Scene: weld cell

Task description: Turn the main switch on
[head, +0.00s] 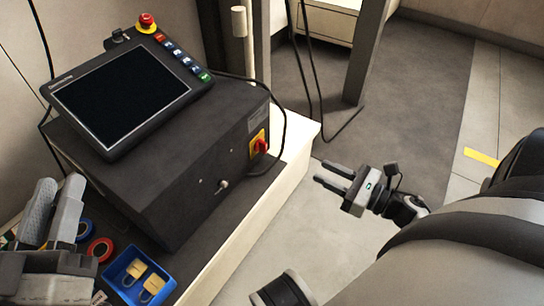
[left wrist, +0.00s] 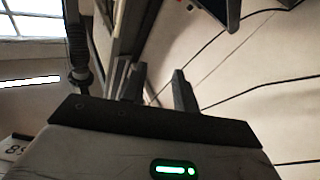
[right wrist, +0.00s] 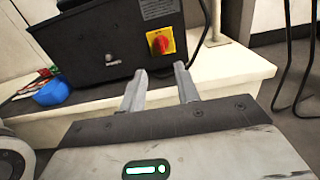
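In the right wrist view the switch (right wrist: 160,42) is above and ahead of the fingertips. I cannot tell its on or off position. My right gripper (head: 325,172) is open and empty, over the floor to the right of the box and apart from the switch; its fingers (right wrist: 160,76) show a gap. My left gripper (head: 60,184) is open and empty at the lower left, beside the box.
A dark-screened panel (head: 122,96) with a red emergency button (head: 147,20) and coloured keys sits on the box. A keyhole or knob (head: 223,184) is on its front. A dark cable hangs behind the box.

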